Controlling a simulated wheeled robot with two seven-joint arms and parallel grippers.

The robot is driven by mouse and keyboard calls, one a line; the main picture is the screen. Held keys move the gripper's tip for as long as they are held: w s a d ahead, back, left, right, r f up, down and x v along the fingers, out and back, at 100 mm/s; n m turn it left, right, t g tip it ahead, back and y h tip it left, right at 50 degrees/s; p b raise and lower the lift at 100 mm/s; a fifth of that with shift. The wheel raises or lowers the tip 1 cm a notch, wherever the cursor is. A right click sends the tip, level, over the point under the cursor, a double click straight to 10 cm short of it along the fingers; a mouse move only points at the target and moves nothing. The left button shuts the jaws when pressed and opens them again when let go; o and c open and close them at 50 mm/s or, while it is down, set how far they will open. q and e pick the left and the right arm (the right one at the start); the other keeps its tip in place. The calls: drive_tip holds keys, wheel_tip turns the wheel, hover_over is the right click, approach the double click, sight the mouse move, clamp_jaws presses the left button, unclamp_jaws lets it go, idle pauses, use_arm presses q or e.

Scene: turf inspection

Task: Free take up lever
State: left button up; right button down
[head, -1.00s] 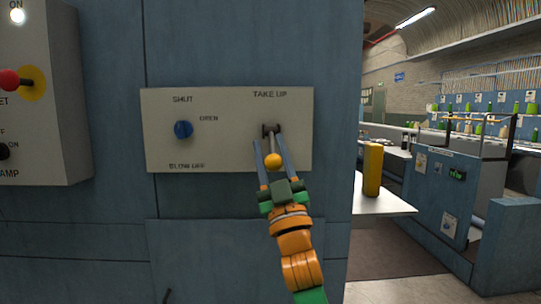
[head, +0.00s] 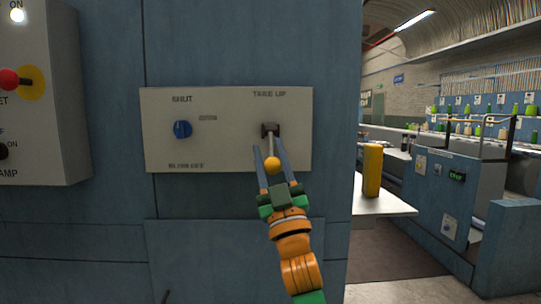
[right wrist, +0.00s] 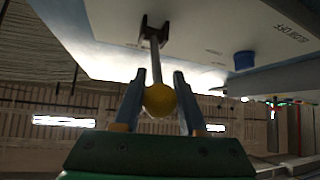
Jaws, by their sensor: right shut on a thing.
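The take up lever (head: 271,145) is a metal rod with a yellow ball knob (head: 271,164), on the pale panel under the words TAKE UP. It hangs down from a dark bracket (head: 270,130). My right gripper (head: 268,150) comes from below, its blue fingers on either side of the knob and shut on it. In the right wrist view the knob (right wrist: 159,100) sits between the two fingers, with the rod (right wrist: 155,62) running up to the bracket. My left gripper is not in view.
A blue knob (head: 182,129) marked SHUT and OPEN is on the same panel (head: 220,150), to the left. A control box (head: 50,120) with a red knob juts out at far left. A yellow cylinder (head: 372,170) stands on a white shelf at right.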

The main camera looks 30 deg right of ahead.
idle(0.8)
drive_tip(key=shift+c, duration=2.3)
unclamp_jaws()
drive_tip(key=shift+w+a, duration=0.1)
drive_tip(key=shift+f, duration=0.15)
drive_tip(key=b+v, duration=0.3)
drive_tip(key=v, duration=0.4)
